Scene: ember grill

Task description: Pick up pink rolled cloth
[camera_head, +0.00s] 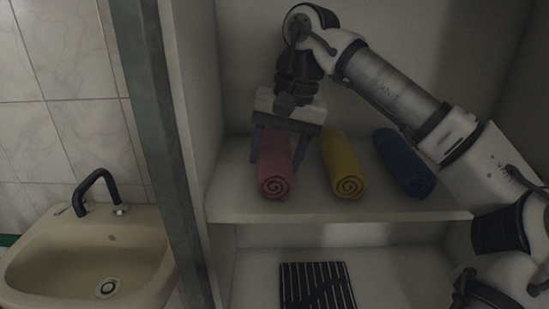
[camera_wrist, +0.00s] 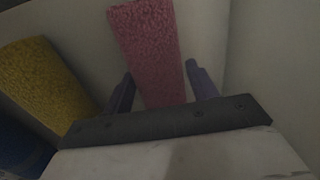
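The pink rolled cloth (camera_head: 275,170) lies on the shelf at the left of a row of rolled cloths, its spiral end facing out. It also shows in the wrist view (camera_wrist: 151,50), running up from between my fingers. My gripper (camera_head: 276,152) is above the cloth, pointing down, with one finger on each side of it. In the wrist view my gripper (camera_wrist: 161,88) is open, with a small gap between each finger and the cloth. The cloth rests on the shelf.
A yellow rolled cloth (camera_head: 344,168) lies just right of the pink one, and a blue rolled cloth (camera_head: 404,163) lies farther right. The cabinet's left wall (camera_head: 200,95) is close on the left. A black slatted rack (camera_head: 316,286) is on the lower level. A sink (camera_head: 85,250) stands outside at left.

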